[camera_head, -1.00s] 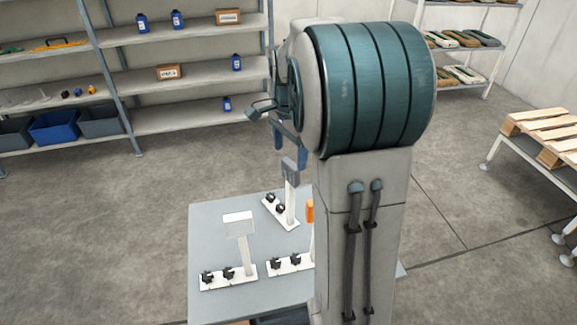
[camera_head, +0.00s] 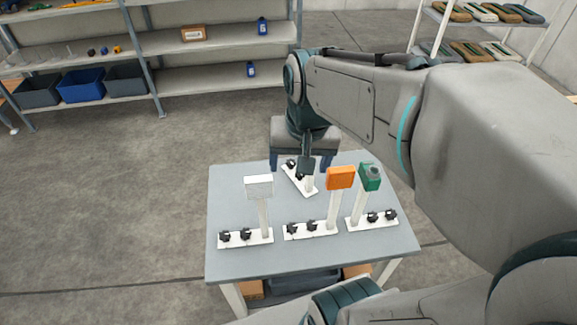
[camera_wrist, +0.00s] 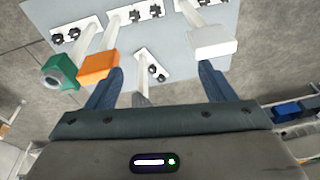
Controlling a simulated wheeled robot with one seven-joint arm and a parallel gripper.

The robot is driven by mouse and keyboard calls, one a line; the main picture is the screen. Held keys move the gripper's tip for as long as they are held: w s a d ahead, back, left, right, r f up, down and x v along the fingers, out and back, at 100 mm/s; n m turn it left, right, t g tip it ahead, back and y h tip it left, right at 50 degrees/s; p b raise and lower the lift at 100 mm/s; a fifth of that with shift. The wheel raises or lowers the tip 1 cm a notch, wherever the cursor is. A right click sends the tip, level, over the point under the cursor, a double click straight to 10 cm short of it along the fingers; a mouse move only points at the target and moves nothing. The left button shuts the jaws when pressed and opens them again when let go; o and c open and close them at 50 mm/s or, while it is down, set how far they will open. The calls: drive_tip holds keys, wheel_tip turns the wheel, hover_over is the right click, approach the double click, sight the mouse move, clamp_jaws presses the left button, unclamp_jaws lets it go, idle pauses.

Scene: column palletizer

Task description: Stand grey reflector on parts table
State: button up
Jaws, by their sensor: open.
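The grey reflector (camera_head: 306,166) stands on the parts table (camera_head: 390,245), at its far side. Its white base with black knobs is turned at an angle. My gripper (camera_head: 300,162) is open, pointing down over the reflector with one finger on each side. It also shows in the wrist view (camera_wrist: 160,70). I cannot tell whether a finger touches the reflector.
A white reflector (camera_head: 259,187), an orange reflector (camera_head: 340,178) and a green reflector (camera_head: 369,178) stand on similar bases nearby; the orange one is close to my right-hand finger. Shelves with bins (camera_head: 81,86) stand behind. The table's front strip is clear.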

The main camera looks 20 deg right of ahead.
drive_tip(key=s+f+n, duration=0.1)
drive_tip(key=s+a+n, duration=0.1)
drive_tip(key=s, duration=0.1)
drive_tip(key=s+a+f+n, duration=0.1)
drive_tip(key=shift+s+f+n+t, duration=0.3)
drive_tip(key=shift+n+t, duration=0.1)
